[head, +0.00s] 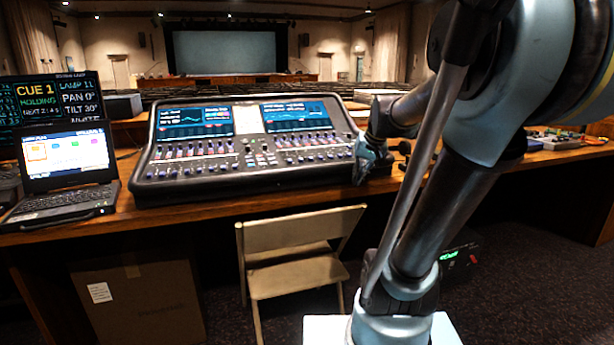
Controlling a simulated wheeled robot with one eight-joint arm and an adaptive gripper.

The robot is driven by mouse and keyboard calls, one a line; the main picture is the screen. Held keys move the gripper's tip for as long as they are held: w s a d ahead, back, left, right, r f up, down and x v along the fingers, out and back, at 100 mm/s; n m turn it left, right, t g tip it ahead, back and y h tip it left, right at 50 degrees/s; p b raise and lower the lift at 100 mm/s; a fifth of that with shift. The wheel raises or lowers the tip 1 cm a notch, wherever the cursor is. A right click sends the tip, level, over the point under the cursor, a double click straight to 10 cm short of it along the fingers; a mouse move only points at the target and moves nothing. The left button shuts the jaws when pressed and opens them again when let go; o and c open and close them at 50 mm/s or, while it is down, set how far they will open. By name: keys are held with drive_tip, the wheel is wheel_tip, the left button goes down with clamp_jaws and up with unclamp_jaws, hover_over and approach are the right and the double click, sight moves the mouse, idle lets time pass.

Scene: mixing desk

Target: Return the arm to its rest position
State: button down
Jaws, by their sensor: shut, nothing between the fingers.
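My arm rises from the lower right, bends high at the right edge and comes back down toward the desk. My gripper (366,163) is at the right end of the mixing console (250,180), pointing down beside its side edge. It is shut and empty. I cannot tell from this view whether it touches the console. The fingertips are small and dark, and part of the arm near the wrist hides behind the large arm links.
A laptop (68,160) and a cue monitor (50,98) stand at the left of the wooden desk (270,203). A folding chair (295,270) stands in front, close to my arm. A cardboard box (140,305) is under the desk. Small gear (565,140) lies at the right.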

drive_tip(key=s+d+f+n+g+h, duration=0.1)
drive_tip(key=s+f, duration=0.6)
drive_tip(key=s, duration=0.3)
drive_tip(key=s+d+f+g+h, duration=0.1)
drive_tip(key=s+d+f+g, duration=0.1)
drive_tip(key=s+f, duration=0.75)
drive_tip(key=w+r, duration=1.4)
drive_tip(key=w, duration=0.4)
drive_tip(key=w+d+r, duration=0.1)
drive_tip(key=w+r, duration=1.3)
drive_tip(key=w, duration=0.5)
drive_tip(key=w+r, duration=1.5)
drive_tip(key=w, duration=0.3)
drive_tip(key=shift+w+d, duration=0.15)
drive_tip(key=shift+w, duration=0.25)
drive_tip(key=shift+s, duration=0.1)
drive_tip(key=s+d+f, duration=0.2)
drive_tip(key=s+f, duration=0.4)
drive_tip(key=s, duration=0.1)
drive_tip(key=shift+s+d, duration=0.25)
